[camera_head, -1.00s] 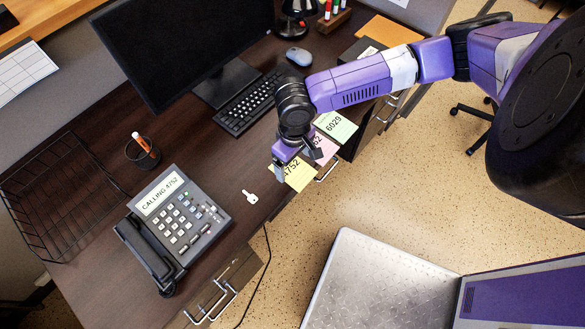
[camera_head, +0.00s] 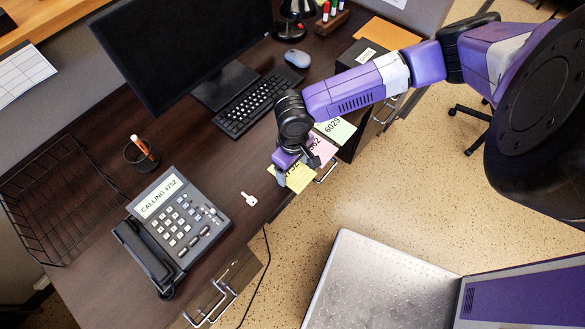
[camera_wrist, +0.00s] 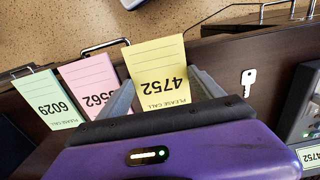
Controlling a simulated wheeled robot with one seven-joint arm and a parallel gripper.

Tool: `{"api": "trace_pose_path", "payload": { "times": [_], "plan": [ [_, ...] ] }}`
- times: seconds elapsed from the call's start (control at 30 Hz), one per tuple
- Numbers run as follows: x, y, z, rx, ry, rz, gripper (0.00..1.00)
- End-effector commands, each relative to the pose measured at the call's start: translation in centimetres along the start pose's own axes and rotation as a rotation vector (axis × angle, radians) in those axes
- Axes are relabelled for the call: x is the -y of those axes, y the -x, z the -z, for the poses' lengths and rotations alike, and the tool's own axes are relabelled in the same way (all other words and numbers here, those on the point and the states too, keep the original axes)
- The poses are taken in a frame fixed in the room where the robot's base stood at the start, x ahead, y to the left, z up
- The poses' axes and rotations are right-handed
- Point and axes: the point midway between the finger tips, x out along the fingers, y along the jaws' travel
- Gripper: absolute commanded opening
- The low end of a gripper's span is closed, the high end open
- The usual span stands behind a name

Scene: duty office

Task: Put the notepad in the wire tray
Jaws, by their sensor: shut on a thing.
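The yellow notepad (camera_head: 299,178), marked 4752, lies at the front edge of the desk. It also shows in the wrist view (camera_wrist: 157,62), upside down. My gripper (camera_head: 295,168) is over it, shut on it with one finger along each side; the fingers also show in the wrist view (camera_wrist: 164,90). A pink notepad (camera_head: 322,151) ending in 62 and a green notepad (camera_head: 337,129) marked 6029 lie beside it. The black wire tray (camera_head: 38,222) stands at the far left of the desk and looks empty.
A desk phone (camera_head: 173,230) reading CALLING 4752 stands between the notepads and the tray. A key (camera_head: 249,198) lies near the yellow notepad. A pen cup (camera_head: 141,154), keyboard (camera_head: 259,102) and monitor (camera_head: 180,45) stand farther back. Bare desk lies between cup and key.

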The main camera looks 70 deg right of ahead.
Motion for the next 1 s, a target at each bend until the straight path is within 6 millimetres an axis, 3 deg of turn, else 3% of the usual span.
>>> {"api": "trace_pose_path", "payload": {
  "times": [0.17, 0.33, 0.8, 1.0],
  "plan": [
    [0.0, 0.9, 0.0, -0.001, 0.0, 0.001, 0.31],
    [0.0, 3.2, 0.0, -0.002, -0.001, 0.001, 0.31],
    [0.0, 15.5, 0.1, -0.003, 0.0, 0.002, 0.31],
    [0.0, 18.7, 0.1, -0.001, 0.0, 0.0, 0.31]
  ]
}}
